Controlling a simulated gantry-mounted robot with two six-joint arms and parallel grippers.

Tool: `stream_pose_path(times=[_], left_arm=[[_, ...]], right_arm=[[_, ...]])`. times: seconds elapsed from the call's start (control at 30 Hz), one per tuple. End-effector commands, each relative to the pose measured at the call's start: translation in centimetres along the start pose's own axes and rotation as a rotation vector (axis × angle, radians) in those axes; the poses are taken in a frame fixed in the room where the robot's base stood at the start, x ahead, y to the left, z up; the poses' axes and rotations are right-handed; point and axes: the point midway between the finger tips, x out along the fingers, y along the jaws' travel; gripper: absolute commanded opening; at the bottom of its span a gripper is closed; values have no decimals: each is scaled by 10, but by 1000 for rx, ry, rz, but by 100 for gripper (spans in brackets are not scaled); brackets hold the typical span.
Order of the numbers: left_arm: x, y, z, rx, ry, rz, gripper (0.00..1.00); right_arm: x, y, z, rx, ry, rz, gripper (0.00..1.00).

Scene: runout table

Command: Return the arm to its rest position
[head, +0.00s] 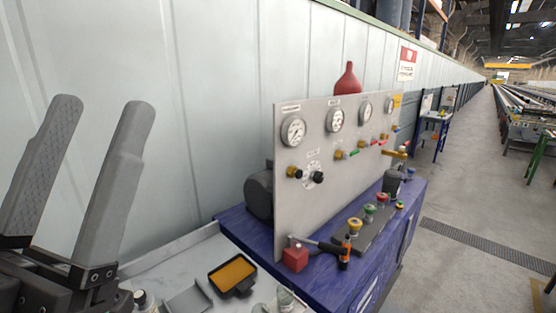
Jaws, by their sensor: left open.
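My left gripper (92,120) shows large at the left of the head view, close to the camera. Its two grey fingers point up and stand well apart, with nothing between them. It is raised in front of the pale wall, left of the gauge panel. My right gripper is not in view.
A grey gauge panel (325,222) with valves stands on a blue cabinet (330,290). A white worktop (190,255) holds a black tray with orange contents (232,273).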

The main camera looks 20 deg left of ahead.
Motion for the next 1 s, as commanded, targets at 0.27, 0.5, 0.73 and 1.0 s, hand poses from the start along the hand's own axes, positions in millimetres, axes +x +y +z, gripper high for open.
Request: stream_pose_path(times=[0.27,0.5,0.73,1.0], left_arm=[[80,1,-35,-144,-111,28,69],[172,-8,-101,-141,-111,27,69],[252,-15,-160,-140,-111,26,69],[278,-18,-178,-140,-111,26,69]], right_arm=[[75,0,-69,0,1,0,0],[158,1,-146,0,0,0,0],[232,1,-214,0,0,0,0],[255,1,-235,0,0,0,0]])
